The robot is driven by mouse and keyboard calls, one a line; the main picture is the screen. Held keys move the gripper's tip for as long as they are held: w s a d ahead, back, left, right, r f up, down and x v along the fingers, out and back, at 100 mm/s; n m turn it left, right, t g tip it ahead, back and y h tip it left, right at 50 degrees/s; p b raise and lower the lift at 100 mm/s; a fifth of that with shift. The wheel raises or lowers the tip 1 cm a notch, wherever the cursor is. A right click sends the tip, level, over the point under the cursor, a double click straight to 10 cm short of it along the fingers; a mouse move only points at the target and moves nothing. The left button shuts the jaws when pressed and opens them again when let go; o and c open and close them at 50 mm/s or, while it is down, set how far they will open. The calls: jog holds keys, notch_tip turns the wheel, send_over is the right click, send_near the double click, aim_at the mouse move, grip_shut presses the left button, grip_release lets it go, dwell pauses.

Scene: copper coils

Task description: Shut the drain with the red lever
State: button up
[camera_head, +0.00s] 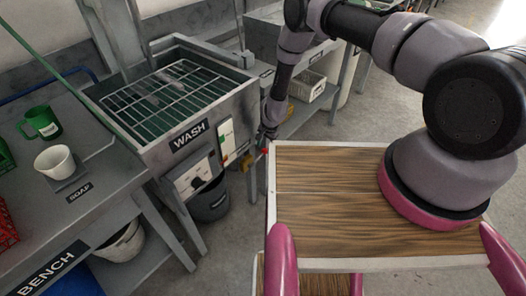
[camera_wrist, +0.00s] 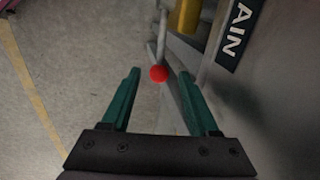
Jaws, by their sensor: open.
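The red lever knob (camera_wrist: 158,74) shows in the wrist view as a small red ball at the end of a thin grey rod. It appears between the two green fingertips of my gripper (camera_wrist: 159,76), which is open; I cannot tell how far beyond the tips it lies. A yellow part (camera_wrist: 189,16) sits above it near the sink's leg. In the head view my gripper (camera_head: 268,133) is beside the right side of the wash sink (camera_head: 226,103), and the red knob (camera_head: 264,151) is a small spot just below it.
A dark sign ending in "AIN" (camera_wrist: 240,31) is on the grey surface right of the fingers. A dark bucket (camera_head: 210,203) stands under the sink. A bench (camera_head: 110,195) with a white cup (camera_head: 54,162) and a green mug (camera_head: 41,123) is at left. Floor left of the fingers is clear.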

aim_at(263, 152)
jog(key=shift+w+a+f, duration=0.15)
jog(key=shift+a+f, duration=0.05)
jog(key=shift+f, duration=1)
jog(key=shift+w+a+f, duration=0.15)
jog(key=shift+f, duration=1)
grip_shut()
